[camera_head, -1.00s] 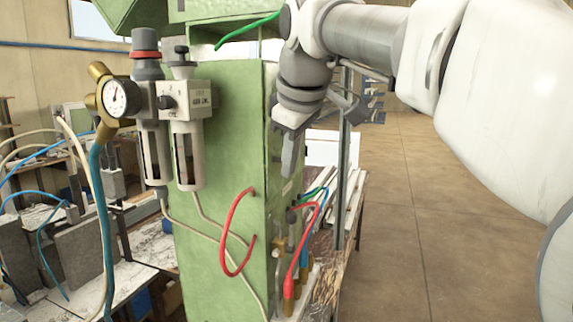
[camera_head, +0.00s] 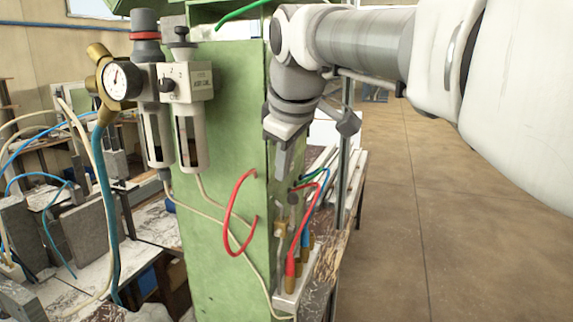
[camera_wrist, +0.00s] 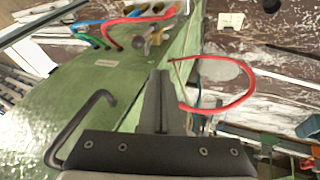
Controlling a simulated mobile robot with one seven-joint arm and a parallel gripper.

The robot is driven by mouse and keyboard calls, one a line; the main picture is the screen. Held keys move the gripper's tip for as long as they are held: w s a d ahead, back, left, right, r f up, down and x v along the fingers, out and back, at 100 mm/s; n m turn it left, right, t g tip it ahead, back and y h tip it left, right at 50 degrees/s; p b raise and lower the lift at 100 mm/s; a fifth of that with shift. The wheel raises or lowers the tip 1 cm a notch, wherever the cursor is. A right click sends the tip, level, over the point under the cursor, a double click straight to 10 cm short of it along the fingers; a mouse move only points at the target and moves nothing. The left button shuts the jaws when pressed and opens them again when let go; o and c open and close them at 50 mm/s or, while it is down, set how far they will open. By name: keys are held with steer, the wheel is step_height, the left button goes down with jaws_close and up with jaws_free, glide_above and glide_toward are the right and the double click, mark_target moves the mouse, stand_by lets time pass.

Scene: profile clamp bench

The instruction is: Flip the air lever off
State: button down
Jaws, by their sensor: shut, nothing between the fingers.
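A small brass valve with a grey handle (camera_wrist: 150,38) sits on the side of the green machine column, ahead of my gripper in the wrist view; it looks like the air lever. In the head view its brass part (camera_head: 281,229) shows low on the column's right side, among hoses. My gripper (camera_wrist: 160,75) is shut and empty, its fingers pointing toward the valve with a gap between. In the head view my gripper (camera_head: 280,172) hangs beside the column, above the valve. The lever's exact position is hard to tell.
A red hose loop (camera_wrist: 222,108) stands out close to the right of my fingers. A black bent rod (camera_wrist: 80,125) is at left. The green column (camera_head: 222,130) carries a pressure gauge (camera_head: 122,80) and filter units (camera_head: 185,115). Open floor (camera_head: 450,210) lies at right.

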mark_target(290, 194)
steer(key=w+d+f+p, duration=0.1)
steer(key=w+f, duration=0.5)
steer(key=f, duration=0.1)
steer(key=shift+w+f+p, duration=0.3)
steer(key=shift+w+f, duration=0.05)
steer(key=shift+w+d+r, duration=0.1)
steer(key=shift+w+r, duration=0.05)
steer(key=shift+w, duration=0.05)
steer(key=shift+w+d, duration=0.25)
steer(key=shift+w, duration=0.4)
steer(key=shift+s+a+r, duration=0.1)
steer(key=shift+s+r, duration=0.05)
steer(key=shift+s, duration=0.05)
